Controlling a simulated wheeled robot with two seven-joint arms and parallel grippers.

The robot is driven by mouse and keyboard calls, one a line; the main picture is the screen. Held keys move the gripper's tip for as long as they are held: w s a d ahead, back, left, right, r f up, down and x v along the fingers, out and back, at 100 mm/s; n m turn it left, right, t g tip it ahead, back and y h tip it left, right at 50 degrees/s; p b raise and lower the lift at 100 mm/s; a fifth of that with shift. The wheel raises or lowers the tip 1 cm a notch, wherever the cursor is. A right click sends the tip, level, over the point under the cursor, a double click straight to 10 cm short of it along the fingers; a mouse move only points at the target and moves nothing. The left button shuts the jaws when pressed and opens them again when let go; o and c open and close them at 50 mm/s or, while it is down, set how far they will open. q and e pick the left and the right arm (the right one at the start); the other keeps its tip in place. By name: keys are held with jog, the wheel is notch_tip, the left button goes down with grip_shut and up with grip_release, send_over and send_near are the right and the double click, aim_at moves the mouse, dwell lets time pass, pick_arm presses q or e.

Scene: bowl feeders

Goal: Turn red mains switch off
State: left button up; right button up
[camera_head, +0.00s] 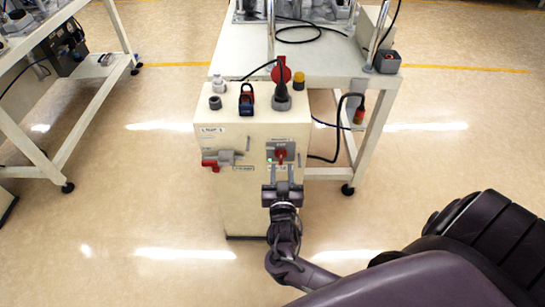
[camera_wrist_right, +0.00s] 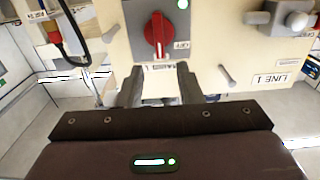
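The red mains switch (camera_head: 281,153) is a rotary knob on a grey plate on the front of the cream cabinet (camera_head: 240,190). In the right wrist view the red knob (camera_wrist_right: 158,34) stands upright in the picture, with a white line along it and an "OFF" label beside it. My right gripper (camera_head: 282,172) is just in front of the plate. In the wrist view its two fingers (camera_wrist_right: 158,82) are apart with a gap between them, and the knob is beyond their tips, not between them. My left gripper is not in view.
A green lamp (camera_wrist_right: 183,4) is lit near the knob. A white wheeled table (camera_head: 325,60) stands behind.

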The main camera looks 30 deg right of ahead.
aim_at(281, 155)
jog(key=x, duration=0.5)
jog(key=shift+f, duration=0.1)
jog(key=shift+a, duration=0.1)
jog(key=shift+c, duration=0.2)
grip_shut()
